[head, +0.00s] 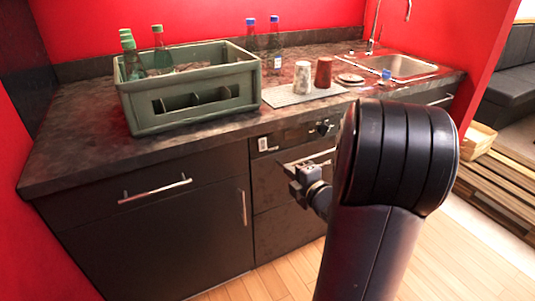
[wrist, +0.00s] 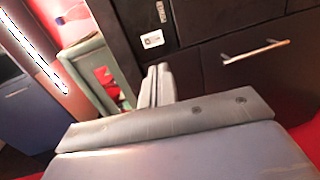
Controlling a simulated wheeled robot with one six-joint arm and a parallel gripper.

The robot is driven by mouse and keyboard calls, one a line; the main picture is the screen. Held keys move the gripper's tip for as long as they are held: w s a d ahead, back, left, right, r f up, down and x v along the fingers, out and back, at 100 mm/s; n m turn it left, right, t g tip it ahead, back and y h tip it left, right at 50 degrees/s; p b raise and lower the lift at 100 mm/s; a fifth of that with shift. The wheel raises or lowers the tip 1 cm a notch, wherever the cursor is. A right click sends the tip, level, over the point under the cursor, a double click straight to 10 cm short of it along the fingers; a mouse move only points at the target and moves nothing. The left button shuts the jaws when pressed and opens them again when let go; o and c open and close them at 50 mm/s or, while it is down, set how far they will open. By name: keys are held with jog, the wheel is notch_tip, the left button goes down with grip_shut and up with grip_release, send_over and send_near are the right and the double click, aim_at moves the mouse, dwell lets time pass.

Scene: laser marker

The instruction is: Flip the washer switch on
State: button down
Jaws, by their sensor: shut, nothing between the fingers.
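The washer (head: 280,195) is a dark front panel under the counter. A small white plate with a dark mark, which looks like the washer switch (head: 262,144), sits at the left end of its control strip. A similar white plate shows in the wrist view (wrist: 152,39), above and slightly left of the fingertips. Whether the switch is on or off is too small to tell. My gripper (head: 292,178) is in front of the washer, lower and to the right of the switch in the head view. Its fingers (wrist: 158,70) are shut and empty, apparently apart from the switch.
Dark knobs (head: 323,127) are at the right of the control strip. A drawer handle (head: 155,190) and a vertical door handle (head: 244,207) project on the left. The counter above holds a green crate (head: 190,118), bottles, two cups and a sink (head: 400,66).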

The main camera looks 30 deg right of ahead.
aim_at(263, 149)
jog(key=w, duration=0.4)
jog(key=w+f, duration=0.1)
jog(key=w, duration=0.4)
jog(key=w+f, duration=0.1)
jog(key=w, duration=0.3)
jog(key=shift+w+a+f, duration=0.1)
jog(key=shift+w+a, duration=0.05)
jog(key=shift+a, duration=0.05)
jog(key=shift+b, duration=0.35)
jog(key=shift+w+f+b, duration=0.1)
jog(key=shift+f+b, duration=0.2)
jog(key=shift+b, duration=0.6)
jog(key=shift+r+t, duration=0.2)
jog(key=shift+t, duration=0.1)
